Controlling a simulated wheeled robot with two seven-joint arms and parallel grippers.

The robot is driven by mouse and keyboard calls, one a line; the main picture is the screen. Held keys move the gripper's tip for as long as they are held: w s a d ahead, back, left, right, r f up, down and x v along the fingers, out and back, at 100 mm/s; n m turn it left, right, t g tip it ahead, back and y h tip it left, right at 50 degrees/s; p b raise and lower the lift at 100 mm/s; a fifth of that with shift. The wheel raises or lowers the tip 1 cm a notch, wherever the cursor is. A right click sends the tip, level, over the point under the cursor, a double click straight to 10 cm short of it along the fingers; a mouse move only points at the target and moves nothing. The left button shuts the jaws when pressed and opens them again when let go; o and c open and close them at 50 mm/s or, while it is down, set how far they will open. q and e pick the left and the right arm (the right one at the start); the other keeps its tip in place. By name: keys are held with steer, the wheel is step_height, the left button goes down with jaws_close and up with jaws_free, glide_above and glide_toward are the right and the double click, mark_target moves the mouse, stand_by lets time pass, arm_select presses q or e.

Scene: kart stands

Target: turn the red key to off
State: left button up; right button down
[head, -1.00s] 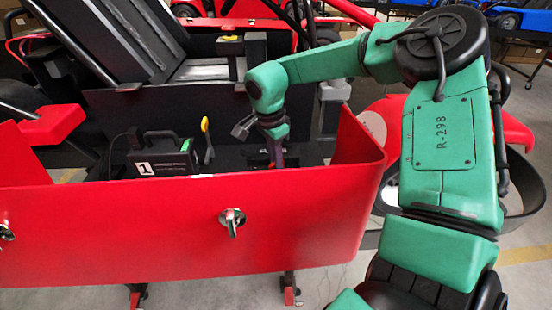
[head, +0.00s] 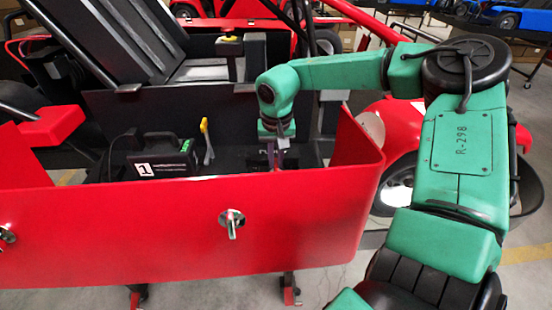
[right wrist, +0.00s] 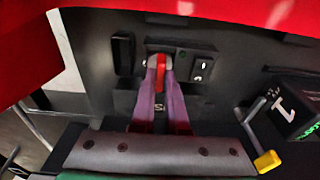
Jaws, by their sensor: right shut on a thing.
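The red key (right wrist: 160,72) shows in the right wrist view, upright on a dark switch panel (right wrist: 195,68) with a small white-marked switch beside it. My right gripper (right wrist: 160,62) is shut on the key, one finger on each side. In the head view my right gripper (head: 277,158) reaches down behind the red side panel, and the key is hidden there. My left gripper is not in view.
A red side panel (head: 130,235) with a metal fastener (head: 232,222) stands in front. A black box marked 1 (head: 162,165) and a yellow-tipped lever (head: 206,140) are left of the gripper. A dark seat (head: 120,40) lies behind.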

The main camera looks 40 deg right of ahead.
mark_target(276, 168)
steer(key=c, duration=0.8)
jaws_free()
steer(key=shift+c, duration=0.2)
step_height(276, 168, up, 14)
steer(key=s+a, duration=0.1)
steer(key=shift+s+r+b, duration=0.25)
steer(key=shift+b, duration=0.1)
